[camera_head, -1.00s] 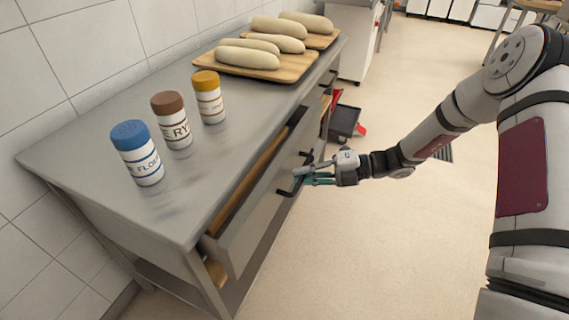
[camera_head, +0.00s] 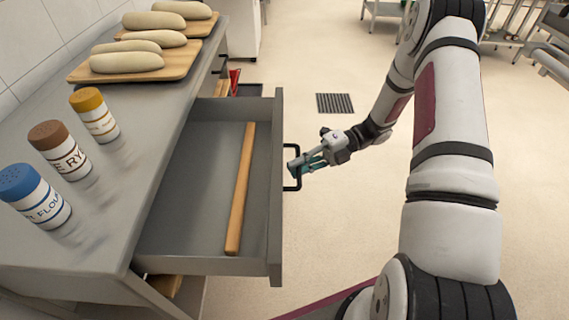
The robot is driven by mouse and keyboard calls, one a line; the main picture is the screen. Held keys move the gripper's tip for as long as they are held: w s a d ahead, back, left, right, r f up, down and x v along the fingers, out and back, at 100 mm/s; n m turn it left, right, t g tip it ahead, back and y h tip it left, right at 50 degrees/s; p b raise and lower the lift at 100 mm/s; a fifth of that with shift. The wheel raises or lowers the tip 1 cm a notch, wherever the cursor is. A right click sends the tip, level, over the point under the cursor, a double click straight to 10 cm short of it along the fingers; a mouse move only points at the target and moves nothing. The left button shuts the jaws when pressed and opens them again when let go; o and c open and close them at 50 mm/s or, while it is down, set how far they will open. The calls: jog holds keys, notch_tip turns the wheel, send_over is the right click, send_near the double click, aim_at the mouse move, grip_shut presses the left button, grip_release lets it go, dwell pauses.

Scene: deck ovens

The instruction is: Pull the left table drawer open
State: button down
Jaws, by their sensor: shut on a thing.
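The left table drawer (camera_head: 190,205) stands far out from the grey metal table (camera_head: 120,190), its inside in plain view. A long wooden rod (camera_head: 241,190) lies in it along its front side. A black bar handle (camera_head: 286,183) sits on the drawer's front panel. My gripper (camera_head: 300,164) is at this handle, shut on it, with its teal fingertips around the bar. The outer side of the front panel is mostly hidden from this view.
Three shakers with blue (camera_head: 37,198), brown (camera_head: 59,148) and yellow (camera_head: 94,115) caps stand on the tabletop. Wooden boards with pale dough loaves (camera_head: 126,62) lie behind them. A floor grate (camera_head: 335,103) is set in the clear floor to the right.

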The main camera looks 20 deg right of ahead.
jog(key=shift+s+d, duration=0.1)
jog(key=shift+d, duration=0.2)
jog(key=c, duration=1.7)
grip_release()
jog(key=shift+o, duration=0.2)
jog(key=d+r, duration=0.2)
jog(key=d, duration=0.9)
jog(key=shift+w+d, duration=0.3)
jog(key=shift+d, duration=0.05)
jog(key=shift+r, duration=0.15)
